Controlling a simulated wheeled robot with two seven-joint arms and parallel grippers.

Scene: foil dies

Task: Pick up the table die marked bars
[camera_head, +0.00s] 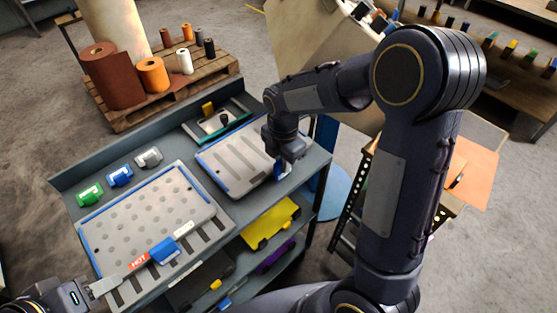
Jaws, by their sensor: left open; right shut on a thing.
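The table die marked with bars (232,160) is a grey plate with long dark slots and a blue edge, lying on the bench top at the back right. My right gripper (280,163) reaches down to its right edge and is shut on a blue handle there, partly hidden by the gripper. A second grey die with round dots (140,225) lies at the front left. A blue handle with a red HOT label (140,260) lies across its near side. My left gripper (98,288) is open at the bottom left, close to the end of that label.
Green, blue and grey small blocks (120,176) stand along the bench's left edge. A tool holder (218,122) is at the back. Lower shelves hold a yellow plate (270,222) and a purple one (275,256). A pallet (190,75) carries foil rolls behind.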

